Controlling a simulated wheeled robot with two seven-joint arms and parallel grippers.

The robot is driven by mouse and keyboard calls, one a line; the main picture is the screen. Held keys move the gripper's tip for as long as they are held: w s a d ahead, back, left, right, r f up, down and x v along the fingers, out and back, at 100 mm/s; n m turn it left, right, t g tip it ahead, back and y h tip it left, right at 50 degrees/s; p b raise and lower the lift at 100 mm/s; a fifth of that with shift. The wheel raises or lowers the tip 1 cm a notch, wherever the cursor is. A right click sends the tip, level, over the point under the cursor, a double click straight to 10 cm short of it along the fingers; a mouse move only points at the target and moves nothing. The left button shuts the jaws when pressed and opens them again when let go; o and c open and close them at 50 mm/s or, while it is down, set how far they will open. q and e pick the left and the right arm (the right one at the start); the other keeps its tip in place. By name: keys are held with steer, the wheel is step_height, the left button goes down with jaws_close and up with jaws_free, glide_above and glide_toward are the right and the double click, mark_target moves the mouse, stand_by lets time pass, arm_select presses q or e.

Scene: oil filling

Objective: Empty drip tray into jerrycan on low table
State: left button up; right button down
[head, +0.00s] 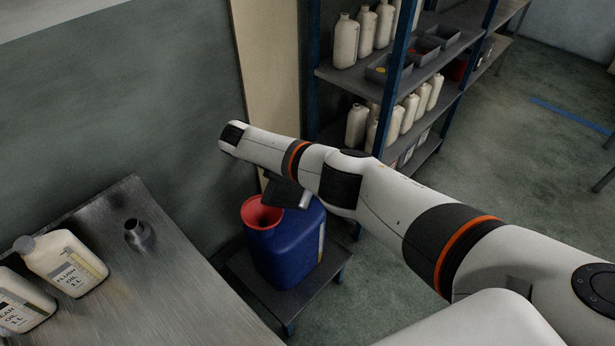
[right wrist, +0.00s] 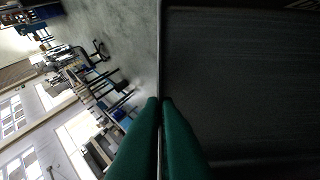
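A blue jerrycan (head: 287,253) with a red funnel (head: 261,214) in its top stands upright on a low table (head: 312,296). A dark flat piece, which looks like part of the drip tray (head: 284,192), shows under my right arm, just above the funnel. My right gripper is hidden behind the arm in the head view. In the right wrist view its green fingers (right wrist: 160,103) are closed on the thin edge of the dark drip tray (right wrist: 240,85), which fills the right half and looks steeply tilted. I cannot see any oil. My left gripper is not in view.
A metal workbench (head: 165,285) at the lower left carries Flush Oil (head: 62,262) and Gear Oil (head: 20,302) bottles and a small dark metal piece (head: 137,233). A blue-posted shelf (head: 330,72) with bottles and bins stands behind my arm. Open floor (head: 500,130) lies right.

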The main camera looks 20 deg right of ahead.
steer(key=shift+w+a+r+b, duration=0.25)
steer(key=shift+a+b, duration=0.3)
steer(key=shift+b, duration=0.15)
steer(key=shift+w+a+r+h+b, duration=0.15)
steer(key=shift+a+r+h+b, duration=0.25)
steer(key=shift+r+h+b, duration=0.1)
stand_by(2.0)
steer(key=shift+g, duration=0.3)
